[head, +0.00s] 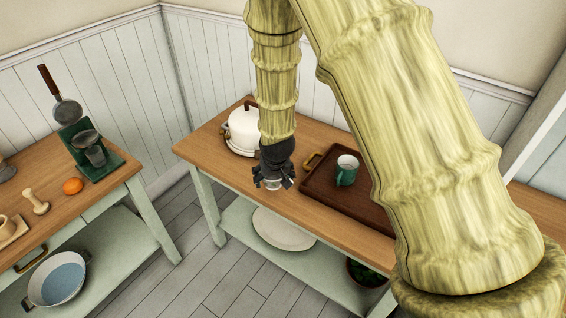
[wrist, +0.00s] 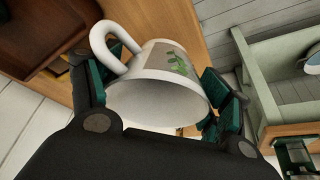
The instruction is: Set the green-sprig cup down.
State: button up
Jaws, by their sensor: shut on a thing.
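The green-sprig cup (wrist: 150,60) is white with a handle and a green leaf print, and it fills the middle of the wrist view. My gripper (head: 273,182) is shut on it, with green-padded fingers on both sides of its body. In the head view only a small pale part of the cup shows between the dark fingers. The gripper points down near the front edge of the wooden tabletop (head: 222,150), left of the tray. I cannot tell whether the cup touches the top.
A white kettle (head: 243,131) stands close behind and left of the gripper. A brown tray (head: 318,186) with a green mug (head: 347,170) lies to the right. A pale plate (head: 284,229) is on the lower shelf. Another table (head: 95,200) stands at left across a floor gap.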

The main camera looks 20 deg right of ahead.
jog(key=w+d+p, duration=0.1)
jog(key=w, duration=0.1)
jog(key=w+d, duration=0.2)
jog(key=w, duration=0.1)
jog(key=w+d+p, duration=0.1)
jog(key=w, duration=0.1)
jog(key=shift+w+d+f+p, duration=0.3)
jog(key=shift+w+d+f, duration=0.05)
jog(key=shift+f+p, duration=0.85)
jog(key=shift+f, duration=1)
jog(key=shift+f, duration=0.15)
jog(key=o, duration=1.1)
